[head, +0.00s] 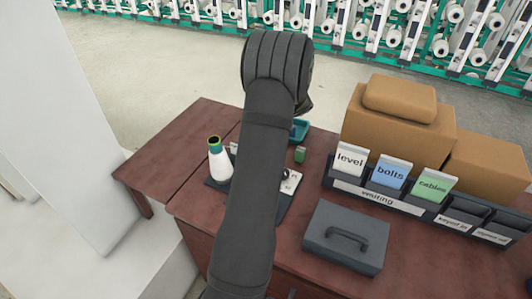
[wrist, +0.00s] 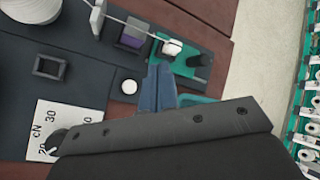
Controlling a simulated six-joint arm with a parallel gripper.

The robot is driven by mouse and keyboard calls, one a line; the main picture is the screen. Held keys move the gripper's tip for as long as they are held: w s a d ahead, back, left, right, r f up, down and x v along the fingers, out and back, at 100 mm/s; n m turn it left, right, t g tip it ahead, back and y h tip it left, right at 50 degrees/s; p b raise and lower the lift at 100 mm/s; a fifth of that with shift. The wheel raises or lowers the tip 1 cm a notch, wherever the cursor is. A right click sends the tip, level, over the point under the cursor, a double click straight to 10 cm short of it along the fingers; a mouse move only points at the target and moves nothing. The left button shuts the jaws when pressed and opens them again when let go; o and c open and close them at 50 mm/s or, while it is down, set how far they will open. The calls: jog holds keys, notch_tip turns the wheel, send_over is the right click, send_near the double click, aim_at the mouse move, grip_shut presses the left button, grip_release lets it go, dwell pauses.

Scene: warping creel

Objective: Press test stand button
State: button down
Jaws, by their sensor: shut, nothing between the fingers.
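The test stand is a dark plate (wrist: 90,82) on the brown desk. A round white button (wrist: 128,86) in a dark ring sits on it in the wrist view. My gripper (wrist: 158,84) has its blue-grey fingers together and empty, just right of the button in the picture; its height above the stand is hard to judge. A white dial card (wrist: 68,125) marked cN with a black knob lies lower left. In the head view my arm hides the button and my fingers; the stand's plate (head: 219,184) shows beside it.
A white yarn cone (head: 220,162) with a green top stands on the plate. A thread runs to a small white part (wrist: 172,48) near a green block. A teal tray (head: 299,130) lies behind my arm. A grey box (head: 345,238), labelled card holder (head: 377,196) and cartons (head: 395,130) fill the right.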

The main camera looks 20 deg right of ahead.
jog(key=shift+s+d+r+m+t, duration=0.25)
jog(key=shift+s+d+m+t, duration=0.15)
jog(key=shift+m, duration=0.2)
jog(key=shift+s+d+r+m+t, duration=0.25)
jog(key=shift+s+d+m+t, duration=0.1)
jog(key=shift+s+m, duration=0.2)
jog(key=shift+h, duration=0.3)
jog(key=shift+f, duration=4.4)
jog(key=shift+f, duration=0.15)
jog(key=shift+f, duration=0.3)
jog(key=shift+f, duration=0.65)
jog(key=shift+r, duration=1.1)
